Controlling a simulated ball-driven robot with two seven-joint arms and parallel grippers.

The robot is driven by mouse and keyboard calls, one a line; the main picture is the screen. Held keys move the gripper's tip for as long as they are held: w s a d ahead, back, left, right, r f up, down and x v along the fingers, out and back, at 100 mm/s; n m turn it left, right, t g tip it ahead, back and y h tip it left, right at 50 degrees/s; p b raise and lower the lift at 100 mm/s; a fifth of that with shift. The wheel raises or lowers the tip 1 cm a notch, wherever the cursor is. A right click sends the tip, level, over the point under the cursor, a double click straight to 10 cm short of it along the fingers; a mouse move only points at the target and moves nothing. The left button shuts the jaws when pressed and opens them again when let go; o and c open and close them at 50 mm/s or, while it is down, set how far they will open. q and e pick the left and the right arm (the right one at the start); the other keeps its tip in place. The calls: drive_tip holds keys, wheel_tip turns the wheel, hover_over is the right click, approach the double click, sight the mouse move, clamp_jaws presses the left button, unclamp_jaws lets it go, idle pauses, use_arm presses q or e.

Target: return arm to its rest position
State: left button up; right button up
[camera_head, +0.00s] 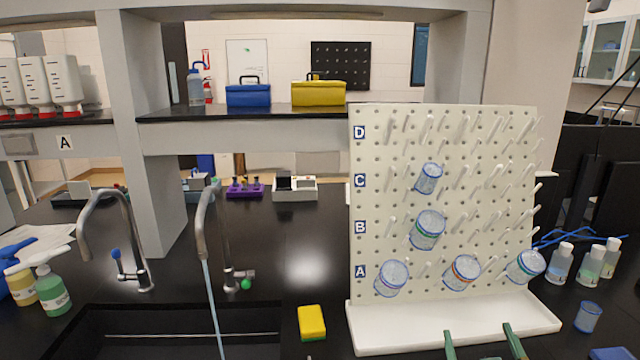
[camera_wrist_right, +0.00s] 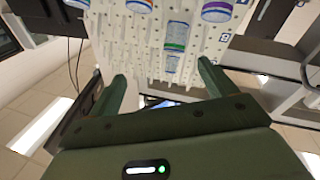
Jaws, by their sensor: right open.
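My right gripper (camera_head: 482,345) shows at the bottom edge of the head view, its two green fingers apart, in front of the drip tray of the white peg rack (camera_head: 512,240). It also shows in the right wrist view (camera_wrist_right: 163,85), open with nothing between the fingers. The peg rack with its hanging beakers fills the upper part of that wrist view, beyond the fingers. My left gripper is in neither view.
Several beakers hang on the rack's pegs. A small beaker (camera_head: 588,317) and bottles (camera_head: 560,264) stand at its right. A yellow sponge (camera_head: 311,323) lies left of the tray. Water runs from the middle tap (camera_head: 205,222) into the sink (camera_head: 150,335). A shelf (camera_head: 250,113) spans above.

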drive_tip(key=s+d+f+n+g+h, duration=0.15)
drive_tip(key=s+f+g, duration=0.25)
drive_tip(key=s, duration=0.4)
drive_tip(key=s+f+n+g, duration=0.2)
drive_tip(key=s+f+g, duration=0.25)
drive_tip(key=s, duration=0.35)
drive_tip(key=s+f+n+g+h, duration=0.1)
drive_tip(key=s+f+n+g, duration=0.1)
drive_tip(key=s+f+g, duration=0.45)
drive_tip(key=s+a+f+y+b, duration=0.2)
drive_tip(key=s+f+b, duration=0.1)
drive_tip(key=f, duration=1.2)
drive_tip(key=s+a+f+y+b, duration=0.2)
drive_tip(key=s+f+b, duration=0.15)
drive_tip(key=f, duration=1.25)
use_arm(q)
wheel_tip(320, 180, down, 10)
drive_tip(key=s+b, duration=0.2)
drive_tip(key=b, duration=0.1)
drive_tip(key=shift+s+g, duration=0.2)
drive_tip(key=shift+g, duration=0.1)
use_arm(e)
drive_tip(key=s+f+m+g+y, duration=0.1)
drive_tip(key=s+f+m+g, duration=0.2)
drive_tip(key=s+f, duration=1.5)
drive_tip(key=s, duration=0.2)
drive_tip(key=shift+s+g, duration=0.4)
